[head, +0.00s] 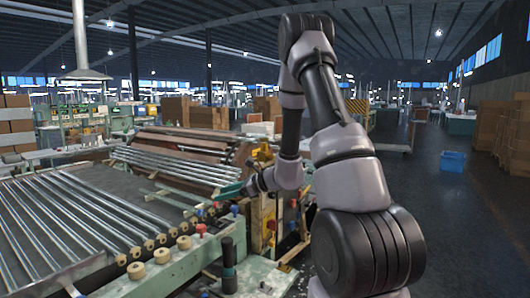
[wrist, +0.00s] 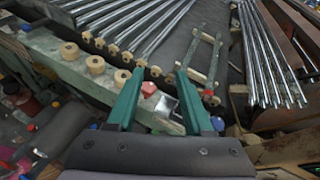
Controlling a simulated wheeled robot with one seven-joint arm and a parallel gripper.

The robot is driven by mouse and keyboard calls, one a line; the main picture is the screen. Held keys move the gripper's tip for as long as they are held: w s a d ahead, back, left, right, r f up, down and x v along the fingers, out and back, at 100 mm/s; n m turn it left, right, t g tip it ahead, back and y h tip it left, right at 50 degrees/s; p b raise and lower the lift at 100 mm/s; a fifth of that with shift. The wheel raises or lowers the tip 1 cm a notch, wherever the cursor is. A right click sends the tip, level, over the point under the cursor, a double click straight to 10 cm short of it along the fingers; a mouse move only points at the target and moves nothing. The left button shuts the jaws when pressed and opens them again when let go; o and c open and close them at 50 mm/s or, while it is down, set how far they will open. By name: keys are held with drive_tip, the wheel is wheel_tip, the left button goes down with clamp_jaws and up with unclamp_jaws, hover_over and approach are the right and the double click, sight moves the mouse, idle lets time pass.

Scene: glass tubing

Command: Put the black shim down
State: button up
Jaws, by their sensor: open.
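My gripper (wrist: 158,74) shows two teal fingers spread apart in the wrist view, with no object clearly held between them. In the head view my gripper (head: 228,191) is near the middle, reaching left over the edge of the roller machine. I cannot make out a black shim for certain in either view. In the wrist view a red knob (wrist: 148,88) and a small silvery piece (wrist: 166,105) show between the fingers, on or near the machine's pale green edge.
The machine's pale green rail (head: 165,262) carries several tan rollers (head: 158,256). Long glass tubes (head: 60,220) lie on the dark bed at left, and more tubes (wrist: 268,50) lie at right in the wrist view. A blue crate (head: 453,161) stands on open floor at right.

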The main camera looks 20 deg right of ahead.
drive_tip(key=s+a+r+n+g+h, duration=0.1)
drive_tip(key=s+a+r+n+g, duration=0.15)
drive_tip(key=s+r+n, duration=0.4)
drive_tip(key=s+a+r+n+g, duration=0.25)
drive_tip(key=s+r+n, duration=0.25)
drive_tip(key=s+r, duration=0.3)
drive_tip(key=s+d+r+n+t+h, duration=0.3)
drive_tip(key=s+d+r+n+h, duration=0.4)
drive_tip(key=s+d, duration=0.3)
drive_tip(key=s+r+h, duration=0.1)
drive_tip(key=s, duration=0.2)
drive_tip(key=shift+s+d+r+t, duration=0.2)
drive_tip(key=shift+r+t, duration=0.2)
drive_tip(key=shift+n, duration=0.25)
